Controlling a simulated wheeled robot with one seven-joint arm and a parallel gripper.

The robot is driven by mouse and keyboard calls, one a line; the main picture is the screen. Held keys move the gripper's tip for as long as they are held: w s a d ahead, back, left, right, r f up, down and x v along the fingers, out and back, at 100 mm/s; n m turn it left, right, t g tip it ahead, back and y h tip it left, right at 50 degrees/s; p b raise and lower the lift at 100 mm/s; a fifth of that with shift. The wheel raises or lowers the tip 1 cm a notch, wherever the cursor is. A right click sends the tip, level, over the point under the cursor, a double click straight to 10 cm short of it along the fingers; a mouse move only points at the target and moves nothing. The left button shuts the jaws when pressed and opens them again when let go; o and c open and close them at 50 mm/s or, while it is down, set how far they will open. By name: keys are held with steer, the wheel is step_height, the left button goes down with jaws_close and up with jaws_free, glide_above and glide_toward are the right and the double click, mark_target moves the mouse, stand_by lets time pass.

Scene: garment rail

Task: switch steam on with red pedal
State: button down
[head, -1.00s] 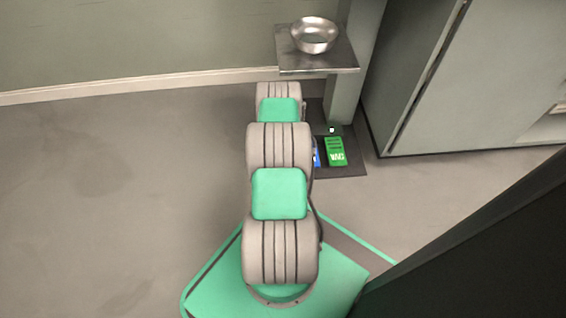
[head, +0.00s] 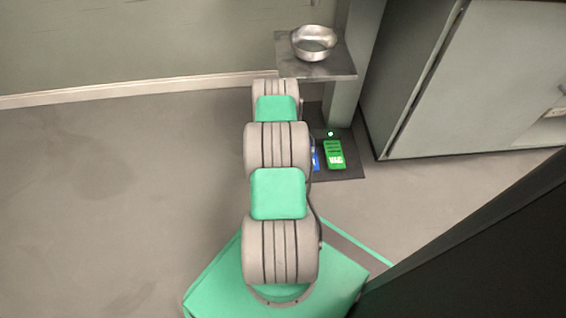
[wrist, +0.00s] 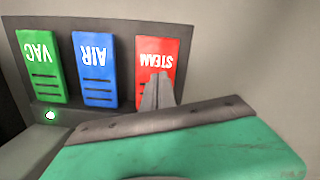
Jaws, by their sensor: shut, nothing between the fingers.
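The red STEAM pedal (wrist: 163,53) is at the right of a row of pedals in the wrist view, its lettering upside down. My gripper (wrist: 158,76) is shut and empty, its grey fingertips over the middle and lower part of the red pedal. I cannot tell whether they touch it or press it down. No lit lamp shows by the red pedal; my gripper and wrist cover the area below it. In the head view my arm hides the red pedal and the gripper.
Blue AIR pedal (wrist: 94,68) and green VAC pedal (wrist: 42,66) stand left of the red one. A green lamp (wrist: 51,115) glows below VAC. In the head view, a metal bowl (head: 314,44) rests on a shelf (head: 318,70) above the pedals; a grey cabinet (head: 440,85) stands right. Left floor is clear.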

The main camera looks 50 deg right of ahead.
steer(key=s+a+r+p, duration=0.7)
steer(key=s+a+r, duration=0.2)
steer(key=a, duration=0.1)
